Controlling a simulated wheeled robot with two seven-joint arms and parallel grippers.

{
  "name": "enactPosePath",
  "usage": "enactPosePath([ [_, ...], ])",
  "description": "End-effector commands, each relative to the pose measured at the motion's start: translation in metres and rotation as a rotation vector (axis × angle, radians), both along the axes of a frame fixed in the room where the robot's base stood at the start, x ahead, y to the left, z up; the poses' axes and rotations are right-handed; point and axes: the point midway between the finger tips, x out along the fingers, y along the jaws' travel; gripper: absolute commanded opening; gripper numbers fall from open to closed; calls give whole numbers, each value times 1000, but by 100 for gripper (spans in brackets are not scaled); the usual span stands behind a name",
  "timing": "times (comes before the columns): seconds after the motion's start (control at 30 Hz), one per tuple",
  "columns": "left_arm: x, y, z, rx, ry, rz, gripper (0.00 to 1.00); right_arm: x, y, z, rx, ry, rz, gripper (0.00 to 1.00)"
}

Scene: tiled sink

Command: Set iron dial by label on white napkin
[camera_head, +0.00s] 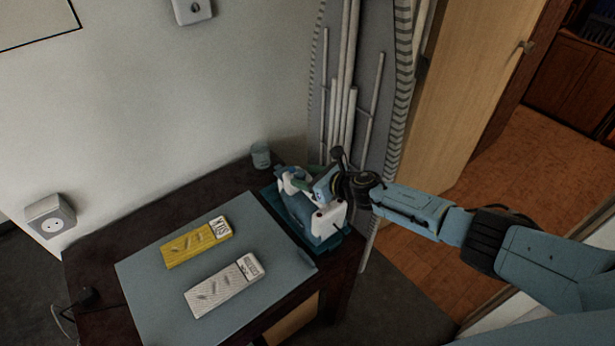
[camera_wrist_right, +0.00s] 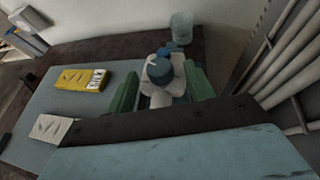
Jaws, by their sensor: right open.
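The white and blue iron (camera_head: 328,221) stands on a teal base at the right end of the table; its blue round dial (camera_wrist_right: 160,70) shows in the right wrist view. My right gripper (camera_head: 308,183) is over the iron. In the right wrist view its green fingers (camera_wrist_right: 162,92) are apart, one on each side of the dial; whether they touch the iron I cannot tell. The white napkin (camera_head: 222,288) lies on the grey-blue mat, its label (camera_head: 250,266) at the right end too small to read. My left gripper is not in view.
A yellow napkin (camera_head: 190,245) with a label lies behind the white one on the mat (camera_head: 150,300). A glass (camera_head: 261,155) stands at the table's back corner. Pipes (camera_head: 350,80) rise close behind the iron. A socket (camera_head: 50,217) is on the left wall.

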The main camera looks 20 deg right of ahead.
Motion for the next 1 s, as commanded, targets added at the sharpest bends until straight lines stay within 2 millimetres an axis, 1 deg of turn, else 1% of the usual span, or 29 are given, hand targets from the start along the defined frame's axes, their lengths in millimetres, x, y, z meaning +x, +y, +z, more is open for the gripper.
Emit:
enactPosePath([
  [0.07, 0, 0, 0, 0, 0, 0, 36, 0, 0, 0, 0, 0, 0, 52],
  [0.4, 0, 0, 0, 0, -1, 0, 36, 0, 0, 0, 1, 0, 0, 8],
  [0.57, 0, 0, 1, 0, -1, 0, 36, -1, 0, 0, 1, 2, -7, 8],
  [0.77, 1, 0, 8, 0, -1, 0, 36, -2, 3, 1, 3, 3, -62, 8],
  [1.0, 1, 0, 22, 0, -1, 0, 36, -5, 8, 2, 3, 4, -226, 8],
])
